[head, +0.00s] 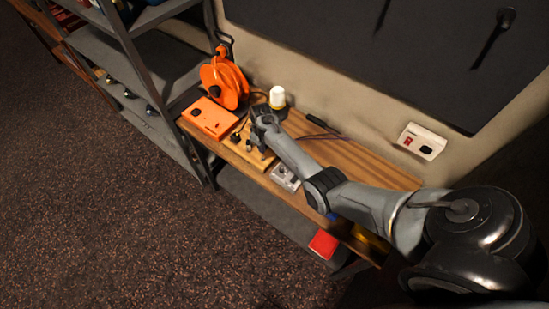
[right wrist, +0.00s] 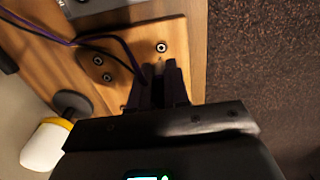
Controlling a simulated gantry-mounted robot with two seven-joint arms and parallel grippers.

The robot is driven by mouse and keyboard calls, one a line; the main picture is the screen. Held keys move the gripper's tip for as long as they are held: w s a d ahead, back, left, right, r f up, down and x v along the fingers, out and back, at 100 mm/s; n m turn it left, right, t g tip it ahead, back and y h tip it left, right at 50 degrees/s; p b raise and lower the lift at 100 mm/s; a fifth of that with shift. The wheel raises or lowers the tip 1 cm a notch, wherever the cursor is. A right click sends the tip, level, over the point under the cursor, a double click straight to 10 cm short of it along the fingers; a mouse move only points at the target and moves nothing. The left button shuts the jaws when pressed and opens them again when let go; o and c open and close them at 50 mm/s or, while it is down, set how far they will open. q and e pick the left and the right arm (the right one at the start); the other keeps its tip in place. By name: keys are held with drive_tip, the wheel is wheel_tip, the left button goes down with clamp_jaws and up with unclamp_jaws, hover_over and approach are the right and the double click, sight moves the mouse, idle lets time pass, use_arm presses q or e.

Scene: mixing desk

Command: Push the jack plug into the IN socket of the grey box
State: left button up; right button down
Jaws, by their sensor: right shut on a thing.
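My right gripper (head: 257,144) is over the wooden block (head: 268,162) on the bench. In the right wrist view the right gripper (right wrist: 158,82) is shut, with a small pale piece just showing between its fingertips. This seems to be the jack plug (right wrist: 158,66), mostly hidden by the fingers. A dark purple cable (right wrist: 112,40) runs to the gripper. The fingertips are at the block, just below a round metal-ringed hole. The grey box (head: 286,177) sits on the bench to the right of the block. Its edge shows at the top of the right wrist view (right wrist: 92,9). Its IN socket cannot be made out. My left gripper is out of view.
An orange box (head: 210,118) and an orange cable reel (head: 224,84) stand left on the bench. A white-topped bottle (head: 277,97) stands behind the block. A wall socket (head: 421,142) is at the right. Grey shelves (head: 150,60) stand at the left.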

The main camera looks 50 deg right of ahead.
drive_tip(key=shift+w+r, duration=0.25)
drive_tip(key=shift+r, duration=0.15)
wheel_tip(320, 180, up, 2)
drive_tip(key=shift+r+p, duration=0.1)
drive_tip(key=shift+p, duration=0.75)
drive_tip(key=s+d+r+p, duration=0.4)
drive_tip(key=s+d+p, duration=0.1)
drive_tip(key=s+d, duration=0.35)
drive_tip(key=f+b, duration=0.1)
drive_tip(key=f, duration=0.1)
drive_tip(key=f+b, duration=0.1)
drive_tip(key=f, duration=0.2)
drive_tip(key=s+f+b, duration=0.1)
drive_tip(key=f+b, duration=0.1)
drive_tip(key=shift+f, duration=0.4)
drive_tip(key=shift+f+b, duration=0.35)
drive_tip(key=shift+f, duration=0.4)
drive_tip(key=shift+f, duration=0.15)
